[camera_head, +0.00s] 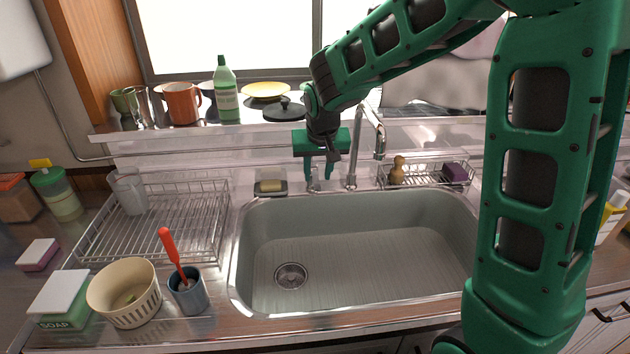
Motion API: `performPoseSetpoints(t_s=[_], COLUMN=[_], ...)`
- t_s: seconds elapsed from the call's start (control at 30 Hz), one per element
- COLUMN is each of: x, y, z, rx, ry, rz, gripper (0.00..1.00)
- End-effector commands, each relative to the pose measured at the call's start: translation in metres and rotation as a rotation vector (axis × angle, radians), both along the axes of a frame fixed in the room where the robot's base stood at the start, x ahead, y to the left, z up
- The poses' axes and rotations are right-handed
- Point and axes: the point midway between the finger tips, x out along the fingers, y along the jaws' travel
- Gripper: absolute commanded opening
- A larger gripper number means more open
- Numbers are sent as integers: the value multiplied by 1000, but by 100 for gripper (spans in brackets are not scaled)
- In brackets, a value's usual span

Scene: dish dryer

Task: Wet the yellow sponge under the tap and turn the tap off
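A yellow block that looks like the sponge (271,186) lies in a small dark dish behind the sink's back left corner. The tap (352,165) rises at the back of the sink, and its curved spout (379,145) hangs over the basin. No water stream can be made out. A metal tap handle (314,181) stands left of the spout's base. My gripper (319,176) points down right at this handle, its two fingers apart. I cannot tell whether they touch it. The sponge is left of my gripper, apart from it.
The sink basin (350,265) is empty. A wire dish rack (160,230) with a glass, a cream bowl (125,292) and a blue cup (189,294) with a red-handled tool stand left. My arm covers the right side.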

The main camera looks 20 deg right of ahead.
Motion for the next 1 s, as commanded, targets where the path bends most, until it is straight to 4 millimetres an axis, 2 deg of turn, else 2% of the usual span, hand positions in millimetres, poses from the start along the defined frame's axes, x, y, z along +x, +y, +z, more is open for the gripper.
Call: performPoseSetpoints(t_s=[0.1,0.3,0.63,0.67,0.8,1.0], x=[6,12,14,14,14,15], y=[-2,-3,-3,-3,-3,-3], z=[-18,-33,-36,-36,-36,-35], rx=[0,-1,0,0,0,2], ry=[3,2,0,0,0,6], rz=[0,0,0,0,0,-1], gripper=[33,33,33,30,0,0])
